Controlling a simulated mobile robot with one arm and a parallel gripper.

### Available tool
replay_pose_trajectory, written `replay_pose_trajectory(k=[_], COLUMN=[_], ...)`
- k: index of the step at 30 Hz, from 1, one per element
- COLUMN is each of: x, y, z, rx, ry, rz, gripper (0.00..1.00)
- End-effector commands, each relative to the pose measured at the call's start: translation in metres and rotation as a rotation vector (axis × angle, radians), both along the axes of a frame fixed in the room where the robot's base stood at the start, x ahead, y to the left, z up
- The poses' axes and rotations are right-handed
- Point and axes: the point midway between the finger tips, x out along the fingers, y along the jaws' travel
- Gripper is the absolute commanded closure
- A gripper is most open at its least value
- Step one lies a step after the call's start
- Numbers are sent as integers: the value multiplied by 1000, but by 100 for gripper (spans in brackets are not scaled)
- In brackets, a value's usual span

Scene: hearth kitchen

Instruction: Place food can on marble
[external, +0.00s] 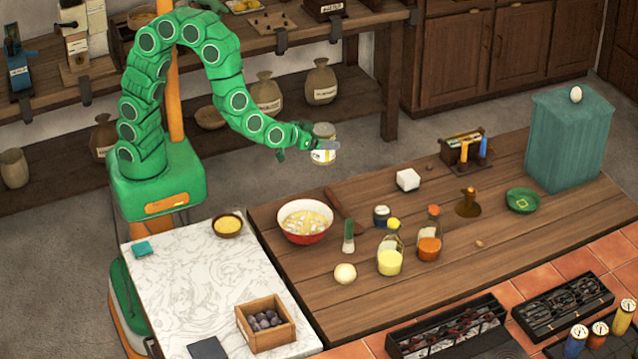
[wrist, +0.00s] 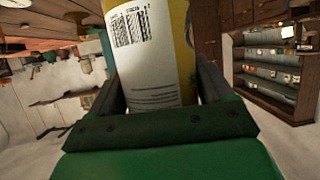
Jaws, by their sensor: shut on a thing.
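The food can (external: 323,155) is a small can with a white and yellow label. In the wrist view the can (wrist: 148,60) shows its barcode and fills the space between the fingers. My gripper (external: 312,148) is shut on the can and holds it in the air, behind the far edge of the wooden table. The marble (external: 185,265) is a white veined slab at the left end of the table, below and to the left of the can. The can is well apart from it.
On the marble are a teal block (external: 141,248), a bowl of yellow grain (external: 228,225), a wooden crate of dark fruit (external: 265,323) and a dark slab (external: 208,348). Its middle is free. A red bowl (external: 305,222) and bottles (external: 390,255) stand on the wooden table (external: 335,295).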

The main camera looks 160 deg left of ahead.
Motion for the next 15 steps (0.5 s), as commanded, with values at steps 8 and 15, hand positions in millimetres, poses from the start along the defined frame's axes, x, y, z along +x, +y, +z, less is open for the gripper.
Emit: replay_pose_trajectory(k=[8,15], x=[-4,2], y=[-6,-10], z=[2,3], rx=[-1,0], ry=[1,1], rz=[0,-6], gripper=[68,68])
